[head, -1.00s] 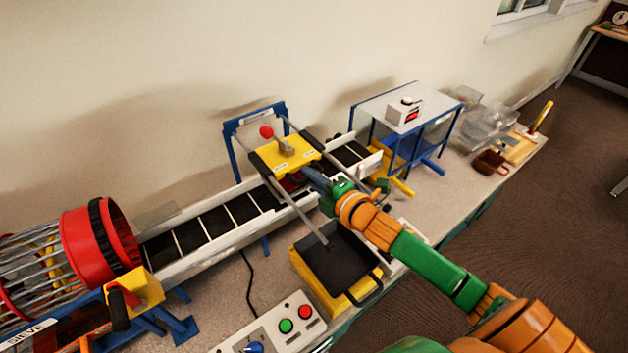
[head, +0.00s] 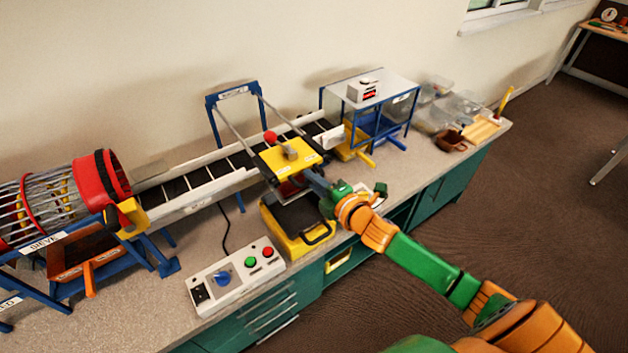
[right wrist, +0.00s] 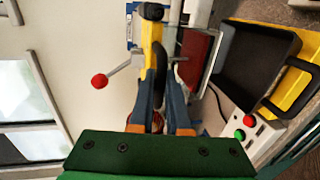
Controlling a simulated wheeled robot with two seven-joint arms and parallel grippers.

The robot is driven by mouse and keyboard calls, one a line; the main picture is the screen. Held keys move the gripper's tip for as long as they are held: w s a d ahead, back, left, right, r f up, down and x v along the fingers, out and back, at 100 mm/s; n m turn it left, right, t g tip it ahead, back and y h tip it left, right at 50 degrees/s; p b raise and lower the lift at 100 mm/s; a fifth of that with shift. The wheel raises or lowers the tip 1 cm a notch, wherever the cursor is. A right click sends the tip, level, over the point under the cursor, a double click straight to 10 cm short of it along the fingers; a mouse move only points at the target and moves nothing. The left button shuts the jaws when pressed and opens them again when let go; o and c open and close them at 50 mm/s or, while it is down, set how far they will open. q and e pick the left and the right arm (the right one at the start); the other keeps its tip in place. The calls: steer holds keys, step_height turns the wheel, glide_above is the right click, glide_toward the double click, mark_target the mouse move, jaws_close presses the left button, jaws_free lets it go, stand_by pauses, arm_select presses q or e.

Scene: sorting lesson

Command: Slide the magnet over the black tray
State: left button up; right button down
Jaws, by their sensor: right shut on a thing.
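The magnet (head: 277,165) is a yellow block with a grey lever and red knob, on two sloping rails (head: 237,124). It sits near the rails' front end, above the back edge of the black tray (head: 299,213) in its yellow frame. In the right wrist view the black tray (right wrist: 262,62) lies to the right of the magnet's yellow side (right wrist: 151,36). My right gripper (head: 316,181) is at the magnet's front, shut on its black handle (right wrist: 159,72). My left gripper is not in view.
The conveyor belt (head: 205,180) runs behind the tray, with a red-rimmed sieve drum (head: 100,178) at its left. A control box (head: 238,272) stands left of the tray. A blue-framed stand (head: 378,95) is at the right. The bench's front edge is close to the tray.

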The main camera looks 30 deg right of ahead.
steer(key=shift+f, duration=0.1)
steer(key=c, duration=0.9)
jaws_free()
steer(key=shift+s, duration=0.1)
steer(key=b+v, duration=0.1)
steer(key=v, duration=0.6)
